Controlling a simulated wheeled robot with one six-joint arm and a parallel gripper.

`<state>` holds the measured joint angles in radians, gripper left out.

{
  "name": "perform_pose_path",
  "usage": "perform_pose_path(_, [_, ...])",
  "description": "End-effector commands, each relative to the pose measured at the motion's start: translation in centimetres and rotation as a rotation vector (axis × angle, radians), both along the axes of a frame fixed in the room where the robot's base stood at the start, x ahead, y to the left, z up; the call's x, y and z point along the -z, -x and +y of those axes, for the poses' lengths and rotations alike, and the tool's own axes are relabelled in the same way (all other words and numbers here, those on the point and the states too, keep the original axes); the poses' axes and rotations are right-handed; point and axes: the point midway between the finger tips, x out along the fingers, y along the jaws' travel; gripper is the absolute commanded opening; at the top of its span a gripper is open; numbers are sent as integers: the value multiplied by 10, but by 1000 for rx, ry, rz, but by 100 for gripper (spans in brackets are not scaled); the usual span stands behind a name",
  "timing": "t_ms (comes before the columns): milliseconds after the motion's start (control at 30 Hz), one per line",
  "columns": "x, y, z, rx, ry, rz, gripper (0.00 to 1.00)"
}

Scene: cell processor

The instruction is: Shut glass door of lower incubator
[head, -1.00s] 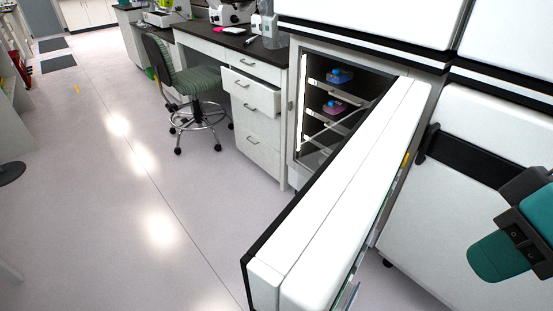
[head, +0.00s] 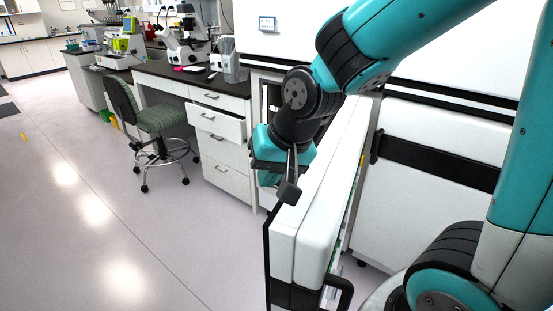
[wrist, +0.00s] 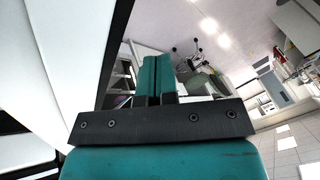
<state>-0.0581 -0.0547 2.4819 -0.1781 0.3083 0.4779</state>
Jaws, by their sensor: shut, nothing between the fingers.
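The lower incubator (head: 262,88) stands with its thick white outer door (head: 317,208) swung wide open toward me. My arm and that door hide most of its opening. I cannot make out the glass door for certain in the current views. The outer door (wrist: 50,60) fills the left of that view, beside the fingers.
A drawer unit (head: 222,145) with one drawer pulled out stands left of the incubator. A green chair (head: 160,120) is by the bench. The floor (head: 120,230) on the left is clear. Another white unit (head: 420,180) stands to the right.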

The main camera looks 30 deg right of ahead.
Motion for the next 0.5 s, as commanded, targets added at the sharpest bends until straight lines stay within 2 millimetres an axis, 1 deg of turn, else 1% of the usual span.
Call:
perform_pose_path(33, [4, -25, -33, 202, 0, -29, 0])
perform_pose_path(67, [7, -38, -52, 311, -1, -56, 0])
perform_pose_path(100, [10, -51, -75, 438, -2, -92, 0])
perform_pose_path(200, [15, -71, -117, 652, -4, -170, 0])
perform_pose_path(300, [20, -80, -136, 743, -7, -208, 0])
perform_pose_path(367, [24, -84, -140, 754, -7, -215, 0])
perform_pose_path(500, [41, -96, -142, 751, -8, -212, 0])
